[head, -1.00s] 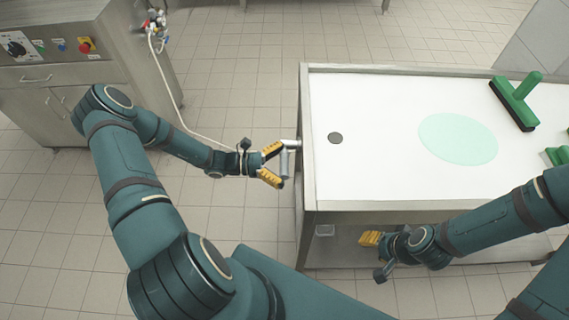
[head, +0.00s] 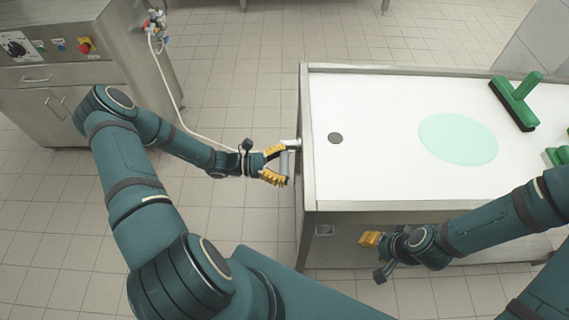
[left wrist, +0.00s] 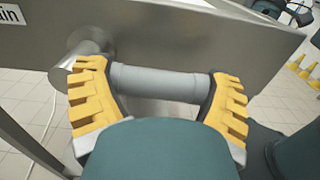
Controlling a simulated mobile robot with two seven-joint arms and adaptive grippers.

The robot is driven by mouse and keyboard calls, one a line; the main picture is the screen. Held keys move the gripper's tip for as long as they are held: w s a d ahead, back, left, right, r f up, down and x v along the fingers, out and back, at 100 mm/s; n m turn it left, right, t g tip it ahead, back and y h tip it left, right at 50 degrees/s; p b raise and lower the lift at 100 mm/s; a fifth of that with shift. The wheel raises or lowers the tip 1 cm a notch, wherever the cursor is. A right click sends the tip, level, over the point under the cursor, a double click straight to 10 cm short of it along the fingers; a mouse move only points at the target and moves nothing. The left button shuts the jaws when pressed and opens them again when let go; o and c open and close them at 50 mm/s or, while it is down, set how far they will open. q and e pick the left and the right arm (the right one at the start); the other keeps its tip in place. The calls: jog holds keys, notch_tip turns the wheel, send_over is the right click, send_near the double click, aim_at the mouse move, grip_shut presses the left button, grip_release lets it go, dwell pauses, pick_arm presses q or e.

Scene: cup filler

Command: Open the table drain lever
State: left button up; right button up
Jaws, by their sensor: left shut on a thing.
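The drain lever (head: 284,163) is a grey rod at the left end of the white-topped table (head: 380,180), by a short metal pipe (head: 291,144). In the left wrist view the lever's grey cylinder (left wrist: 155,82) lies crosswise between two yellow fingers, beside the metal pipe stub (left wrist: 90,47). My left gripper (head: 278,166) is shut on the lever, one finger at each end of the visible cylinder. My right gripper (head: 370,239) hangs near the table's front edge, away from the lever; its finger opening cannot be made out.
A round drain hole (head: 335,138) and a pale green patch (head: 457,139) are on the tabletop. A green squeegee (head: 515,101) lies at the back right. A steel cabinet (head: 80,75) with a hose stands at the left.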

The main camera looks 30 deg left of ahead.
aim_at(284, 169)
pick_arm(q)
jog(key=shift+f+m+b, duration=0.3)
jog(key=shift+f+m, duration=0.2)
jog(key=shift+m, duration=0.2)
jog(key=shift+w+a+f+m+b, duration=0.15)
jog(key=shift+f+m+b, duration=0.35)
jog(key=shift+f+m, duration=0.55)
jog(key=shift+w+a+f+m+b, duration=0.3)
jog(key=shift+w+f+m+b, duration=0.35)
jog(key=shift+m, duration=1.1)
jog(key=shift+w+a+f+m+b, duration=0.3)
jog(key=shift+w+f+m+b, duration=0.35)
jog(key=shift+m, duration=1.1)
jog(key=shift+w+a+f+m+b, duration=0.3)
jog(key=shift+w+f+m+b, duration=0.35)
jog(key=shift+m, duration=1.1)
pick_arm(e)
jog(key=shift+w+a+f, duration=0.1)
jog(key=shift+w+f, duration=0.2)
jog(key=shift+f, duration=0.6)
jog(key=shift+w+a+f, duration=0.1)
jog(key=shift+w+f, duration=0.25)
jog(key=shift+f, duration=0.5)
jog(key=shift+w+a+f, duration=0.1)
jog(key=shift+w+f, duration=0.2)
jog(key=shift+f, duration=0.6)
pick_arm(q)
jog(key=shift+w+f, duration=0.1)
jog(key=o, duration=1.1)
jog(key=shift+c, duration=0.2)
